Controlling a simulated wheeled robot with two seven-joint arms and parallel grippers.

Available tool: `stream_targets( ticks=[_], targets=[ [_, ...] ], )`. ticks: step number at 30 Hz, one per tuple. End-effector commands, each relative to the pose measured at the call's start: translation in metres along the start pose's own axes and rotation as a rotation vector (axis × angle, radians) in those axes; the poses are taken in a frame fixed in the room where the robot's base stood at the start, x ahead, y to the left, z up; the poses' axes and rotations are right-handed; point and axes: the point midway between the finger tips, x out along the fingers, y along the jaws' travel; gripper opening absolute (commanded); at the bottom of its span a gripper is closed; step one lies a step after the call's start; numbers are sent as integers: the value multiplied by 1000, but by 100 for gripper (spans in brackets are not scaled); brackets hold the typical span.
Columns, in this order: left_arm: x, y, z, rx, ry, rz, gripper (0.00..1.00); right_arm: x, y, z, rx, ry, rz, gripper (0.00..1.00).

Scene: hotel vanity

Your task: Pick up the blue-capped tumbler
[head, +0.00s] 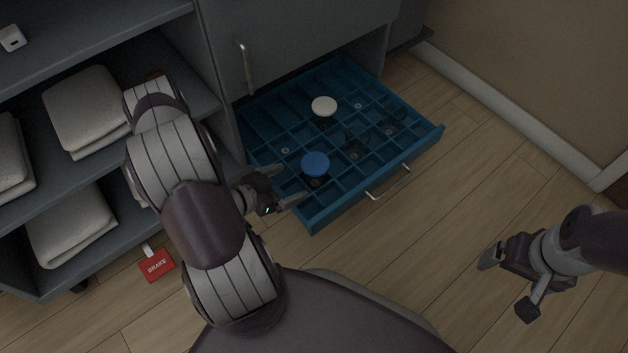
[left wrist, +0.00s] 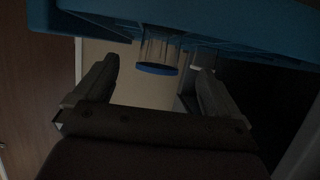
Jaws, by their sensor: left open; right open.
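The blue-capped tumbler (head: 315,164) stands in a compartment of the blue divided drawer (head: 318,221), near its front left part. Its body is mostly hidden under the cap in the head view. In the left wrist view the tumbler (left wrist: 157,68) appears inverted, ahead and between the two fingers. My left gripper (head: 289,184) is open and empty, low beside the drawer's left edge, its fingers pointing at the tumbler; no contact shows. My right gripper (head: 507,285) is open and empty over the floor, far right of the drawer.
A white-capped container (head: 323,106) stands farther back in the drawer. The drawer has a metal handle (head: 388,184) and thin dividers. A shelf with folded towels (head: 86,110) is at the left. Floor right of the drawer is clear.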

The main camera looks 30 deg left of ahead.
Motion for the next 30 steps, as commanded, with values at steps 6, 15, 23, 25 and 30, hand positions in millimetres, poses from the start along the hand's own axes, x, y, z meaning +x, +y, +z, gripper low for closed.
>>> stream_targets(
  ticks=[6, 15, 23, 25, 30],
  targets=[
    [45, 0, 3, 4, -3, 4, 98, 30, 0, 4, 0, -1, 0, 95],
    [93, -1, 4, 5, -4, 4, 98, 74, 0, 9, 0, -1, 0, 95],
    [101, -1, -3, 0, -5, 0, 98, 74, 0, 9, 0, 0, 0, 95],
    [100, -1, -3, 0, -5, 0, 91, 74, 0, 9, 0, 0, 0, 95],
    [100, -2, -3, 0, -5, 0, 36, 74, 0, 9, 0, -1, 0, 95]
  ],
)
